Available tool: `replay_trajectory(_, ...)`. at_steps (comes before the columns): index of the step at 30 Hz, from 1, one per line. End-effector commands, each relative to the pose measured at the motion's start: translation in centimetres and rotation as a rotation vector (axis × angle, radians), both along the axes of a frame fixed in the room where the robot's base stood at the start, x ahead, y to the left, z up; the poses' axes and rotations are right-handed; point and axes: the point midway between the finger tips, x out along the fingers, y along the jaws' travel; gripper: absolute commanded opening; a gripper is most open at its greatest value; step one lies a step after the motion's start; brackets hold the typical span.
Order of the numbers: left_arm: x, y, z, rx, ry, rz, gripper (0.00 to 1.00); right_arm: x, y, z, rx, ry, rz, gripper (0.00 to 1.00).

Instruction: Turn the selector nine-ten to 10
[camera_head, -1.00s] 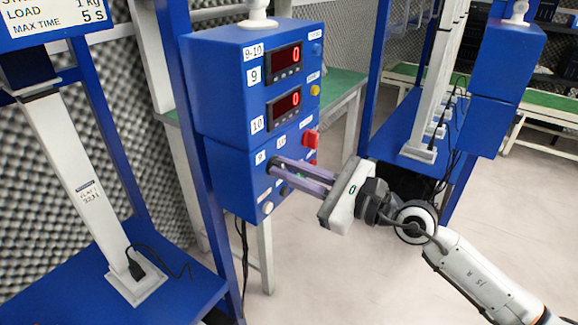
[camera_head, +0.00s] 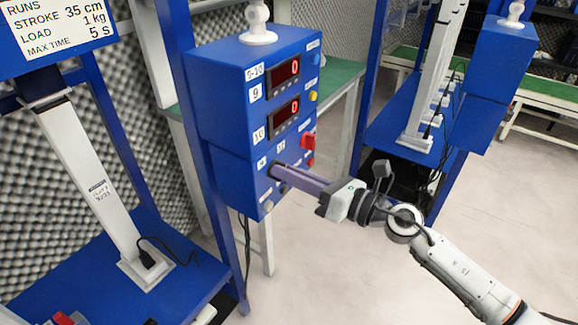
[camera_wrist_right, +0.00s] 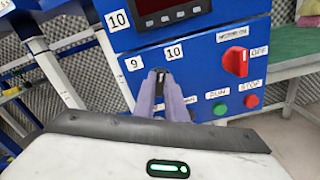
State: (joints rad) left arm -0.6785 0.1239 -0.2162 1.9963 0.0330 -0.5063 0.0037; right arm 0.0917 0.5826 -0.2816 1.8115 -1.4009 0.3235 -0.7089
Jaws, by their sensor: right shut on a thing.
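The selector nine-ten is the small dark knob (camera_wrist_right: 160,73) between the labels 9 and 10 on the blue control box (camera_head: 223,103), under the two red displays reading 0. My right gripper (camera_head: 279,172) reaches it from the right, its purple fingers shut on the knob. In the right wrist view, the fingertips (camera_wrist_right: 158,78) close around the knob and hide most of it. Its pointer direction cannot be told. My left gripper is out of view.
A red rotary switch (camera_wrist_right: 236,61) marked OFF sits right of the selector, above a green RUN button (camera_wrist_right: 220,109) and a red STOP button (camera_wrist_right: 252,101). A white actuator column (camera_head: 90,185) stands at left. Open floor (camera_head: 330,260) lies at front right.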

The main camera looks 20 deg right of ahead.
Motion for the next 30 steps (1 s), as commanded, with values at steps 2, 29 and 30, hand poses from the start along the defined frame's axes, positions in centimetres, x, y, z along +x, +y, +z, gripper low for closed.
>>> replay_trajectory(2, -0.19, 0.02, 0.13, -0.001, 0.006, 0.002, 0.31, -0.02, -0.01, 0.04, 0.028, 0.025, 0.0, 0.0)
replay_trajectory(29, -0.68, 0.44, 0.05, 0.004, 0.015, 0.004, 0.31, 0.0, -0.03, -0.13, 0.095, 0.075, 0.0, 0.3)
replay_trajectory(30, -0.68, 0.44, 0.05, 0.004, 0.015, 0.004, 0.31, 0.0, -0.03, -0.12, 0.094, 0.075, 0.0, 0.3)
